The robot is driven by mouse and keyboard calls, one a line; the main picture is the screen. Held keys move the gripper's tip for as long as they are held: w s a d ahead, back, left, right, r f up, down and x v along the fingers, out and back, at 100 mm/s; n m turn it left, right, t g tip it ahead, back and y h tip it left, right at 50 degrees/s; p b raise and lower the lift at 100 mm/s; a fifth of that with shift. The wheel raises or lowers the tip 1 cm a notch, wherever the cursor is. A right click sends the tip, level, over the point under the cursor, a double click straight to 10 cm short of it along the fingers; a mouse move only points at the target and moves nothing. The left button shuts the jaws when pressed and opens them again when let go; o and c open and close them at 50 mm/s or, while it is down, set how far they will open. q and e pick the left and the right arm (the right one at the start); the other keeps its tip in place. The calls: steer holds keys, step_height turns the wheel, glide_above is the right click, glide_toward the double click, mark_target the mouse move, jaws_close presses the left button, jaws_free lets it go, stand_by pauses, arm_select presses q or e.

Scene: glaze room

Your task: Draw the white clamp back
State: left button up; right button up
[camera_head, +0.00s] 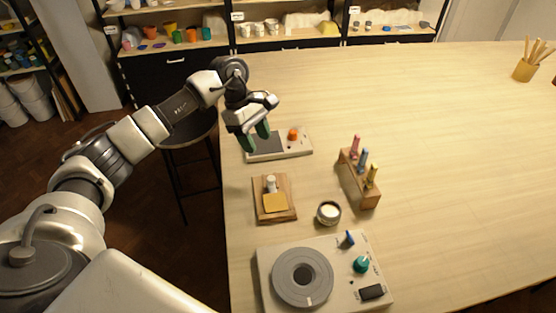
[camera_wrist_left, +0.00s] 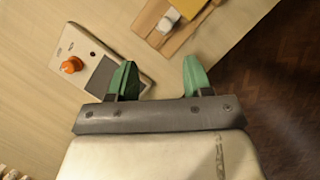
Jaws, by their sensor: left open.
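The white clamp (camera_head: 271,182) is a small pale knob-like piece on a wooden board (camera_head: 289,212), at the far end of a flat yellow block (camera_head: 275,203). In the left wrist view the clamp (camera_wrist_left: 169,19) shows at the top, beside the yellow block (camera_wrist_left: 192,10). My left gripper (camera_head: 256,135) has green fingers, spread apart with nothing between them. It hangs near the grey panel of the orange-knob device, beyond the board and apart from the clamp. My right gripper is not seen.
The device with the orange knob (camera_head: 293,134) lies beyond the board. A rack of coloured tools (camera_head: 363,188) and a round jar (camera_head: 328,213) stand to its right. A turntable device (camera_head: 347,289) is nearer. The table's left edge is close; its right side is mostly clear.

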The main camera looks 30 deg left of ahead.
mark_target(271, 178)
arm_select(q)
steer(key=p+x, duration=0.1)
steer(key=x, duration=0.1)
steer(key=p+x, duration=0.1)
steer(key=x, duration=0.2)
steer(key=s+p+x, duration=0.1)
steer(key=x, duration=0.2)
steer(key=shift+d+r, duration=0.1)
steer(key=shift+d, duration=0.05)
steer(key=shift+x, duration=0.9)
steer(key=shift+f, duration=0.3)
steer(key=shift+c, duration=0.7)
jaws_close()
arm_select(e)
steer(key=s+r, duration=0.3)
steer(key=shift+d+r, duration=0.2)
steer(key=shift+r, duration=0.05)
